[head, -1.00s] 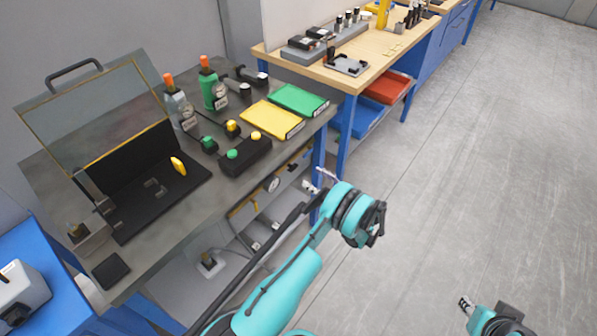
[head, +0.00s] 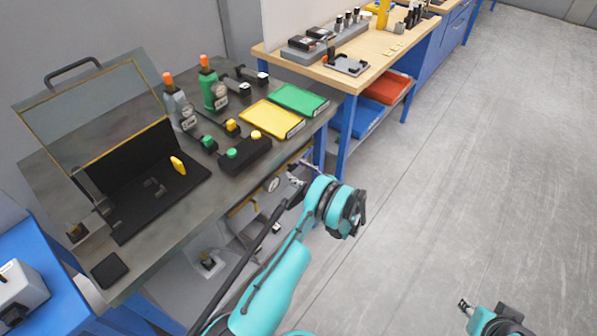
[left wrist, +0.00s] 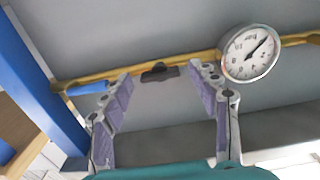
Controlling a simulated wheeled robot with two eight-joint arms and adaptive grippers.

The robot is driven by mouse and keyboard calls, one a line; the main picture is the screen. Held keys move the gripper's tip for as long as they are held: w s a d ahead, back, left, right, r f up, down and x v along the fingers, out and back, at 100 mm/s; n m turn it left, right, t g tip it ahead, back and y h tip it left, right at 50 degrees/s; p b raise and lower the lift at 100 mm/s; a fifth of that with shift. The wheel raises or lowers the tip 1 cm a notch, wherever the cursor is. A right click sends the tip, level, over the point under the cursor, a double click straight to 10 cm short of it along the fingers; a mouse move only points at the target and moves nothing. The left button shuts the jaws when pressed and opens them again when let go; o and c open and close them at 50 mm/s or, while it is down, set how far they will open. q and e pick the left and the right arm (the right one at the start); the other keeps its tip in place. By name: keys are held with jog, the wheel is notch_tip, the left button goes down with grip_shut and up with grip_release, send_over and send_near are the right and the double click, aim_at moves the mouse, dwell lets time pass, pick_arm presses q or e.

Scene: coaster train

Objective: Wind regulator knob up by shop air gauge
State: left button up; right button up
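The shop air gauge (left wrist: 250,52), a round white dial with its needle pointing to the upper right, sits by a yellow pipe in the left wrist view. It also shows under the bench's front edge in the head view (head: 272,184). A small black part (left wrist: 158,73), which looks like the regulator knob, is on the pipe left of the gauge. My left gripper (left wrist: 160,86) is open and empty, its fingertips either side of that part in the picture; contact cannot be told. In the head view, the left gripper (head: 301,172) is by the bench front. My right gripper (head: 464,305) is low at right, away from the bench.
The grey bench (head: 165,240) carries an open-lidded black case, bottles, a button box (head: 245,154) and yellow and green trays. A blue post (left wrist: 42,85) stands left in the left wrist view. The floor at right is clear.

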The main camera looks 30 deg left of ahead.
pick_arm(q)
jog(key=c, duration=0.9)
jog(key=shift+m, duration=15.6)
